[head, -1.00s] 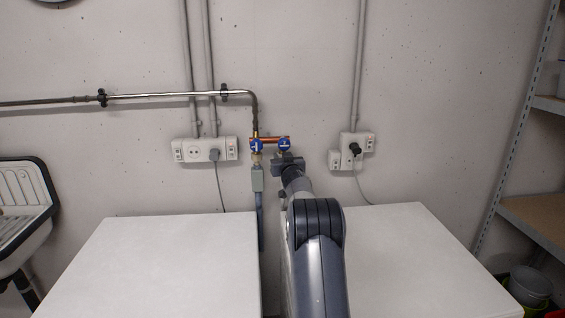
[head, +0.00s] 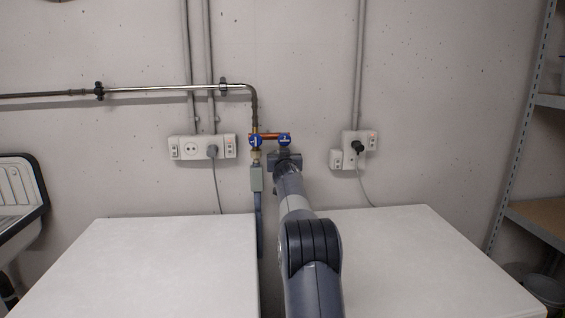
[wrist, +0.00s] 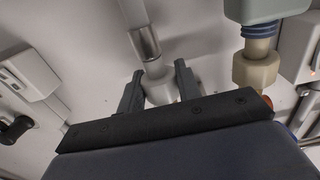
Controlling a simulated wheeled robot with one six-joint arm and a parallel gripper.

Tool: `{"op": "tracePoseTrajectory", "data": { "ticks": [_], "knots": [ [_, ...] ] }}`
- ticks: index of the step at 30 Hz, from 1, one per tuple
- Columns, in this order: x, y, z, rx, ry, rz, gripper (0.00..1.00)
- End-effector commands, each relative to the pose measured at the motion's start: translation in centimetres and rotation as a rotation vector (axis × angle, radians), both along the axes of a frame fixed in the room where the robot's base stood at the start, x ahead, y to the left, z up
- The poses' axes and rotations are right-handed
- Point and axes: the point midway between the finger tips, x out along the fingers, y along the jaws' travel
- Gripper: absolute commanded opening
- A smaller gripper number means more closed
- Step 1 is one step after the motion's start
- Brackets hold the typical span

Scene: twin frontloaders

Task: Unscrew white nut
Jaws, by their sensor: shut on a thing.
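The white nut (wrist: 160,91) sits between the two fingers of my gripper (wrist: 159,84) in the wrist view, on the end of a pale hose with a metal sleeve (wrist: 146,43). My gripper is shut on it, one finger on each side. In the head view my gripper (head: 285,160) is at the wall, just below the right blue-handled valve (head: 284,140). There, my gripper and arm hide the nut. The lower part of the nut is hidden by my gripper body in the wrist view.
A beige nut (wrist: 257,66) with a grey box (head: 256,179) hangs from the left blue valve (head: 255,140), close beside my gripper. Two white machine tops (head: 150,260) (head: 430,255) flank my arm, with a narrow gap between. Sockets (head: 202,147) are on the wall.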

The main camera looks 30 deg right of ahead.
Motion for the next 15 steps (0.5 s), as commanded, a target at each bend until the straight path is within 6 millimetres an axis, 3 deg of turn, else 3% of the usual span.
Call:
{"op": "tracePoseTrajectory", "data": {
  "ticks": [15],
  "knots": [
    [0.02,-0.09,-0.46,-0.001,-0.001,-0.085,0.12]
  ]
}}
